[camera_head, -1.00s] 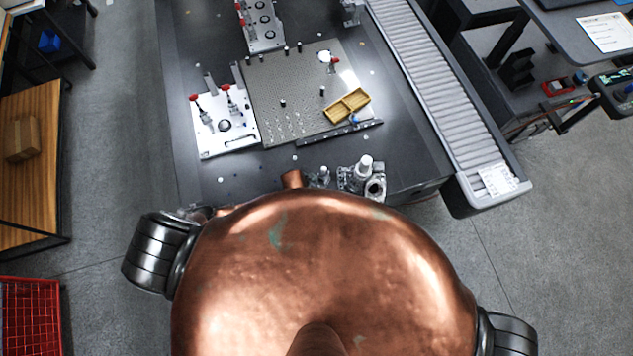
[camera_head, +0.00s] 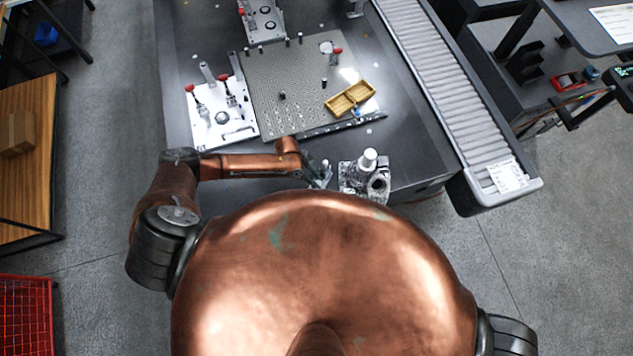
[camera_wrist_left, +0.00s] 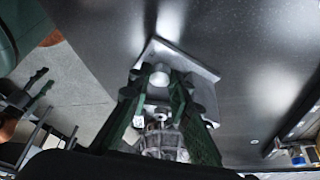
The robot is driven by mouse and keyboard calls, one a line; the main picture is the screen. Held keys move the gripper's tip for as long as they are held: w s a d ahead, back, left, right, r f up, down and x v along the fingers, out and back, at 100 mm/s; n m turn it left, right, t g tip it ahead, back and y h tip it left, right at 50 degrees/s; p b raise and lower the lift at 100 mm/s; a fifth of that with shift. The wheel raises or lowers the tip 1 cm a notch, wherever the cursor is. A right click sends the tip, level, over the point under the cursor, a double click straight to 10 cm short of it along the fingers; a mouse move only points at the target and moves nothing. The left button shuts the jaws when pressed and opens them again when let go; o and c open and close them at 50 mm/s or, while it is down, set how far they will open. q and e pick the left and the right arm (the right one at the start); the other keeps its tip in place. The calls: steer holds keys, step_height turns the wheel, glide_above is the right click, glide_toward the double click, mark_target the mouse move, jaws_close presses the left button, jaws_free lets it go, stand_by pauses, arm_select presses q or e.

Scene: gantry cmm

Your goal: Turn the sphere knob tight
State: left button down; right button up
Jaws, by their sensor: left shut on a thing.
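A metal fixture (camera_head: 365,180) with a pale upright cylinder on it stands at the near edge of the dark table. My left gripper (camera_head: 325,174) is just left of this fixture in the head view, small and partly hidden by my copper wrist. In the left wrist view, the dark green fingers of the left gripper (camera_wrist_left: 165,98) reach around a pale rounded piece, which looks like the sphere knob (camera_wrist_left: 159,76), in front of a square metal plate (camera_wrist_left: 198,72). The gripper is shut on it. The contact itself is hard to see. My right gripper is not in view.
A perforated plate (camera_head: 290,85) with short posts and a yellow tray (camera_head: 350,98) lies behind the fixture. A white clamp plate (camera_head: 222,122) is to its left. A roller conveyor (camera_head: 440,80) runs along the right. Bare table lies right of the fixture.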

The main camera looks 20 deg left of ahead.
arm_select(q)
steer(key=shift+m+g+b, duration=0.3)
steer(key=shift+m+b, duration=0.5)
steer(key=shift+b, duration=0.1)
steer(key=c, duration=2)
jaws_free()
steer(key=shift+c, duration=0.2)
steer(key=shift+o, duration=1.4)
steer(key=shift+w, duration=0.1)
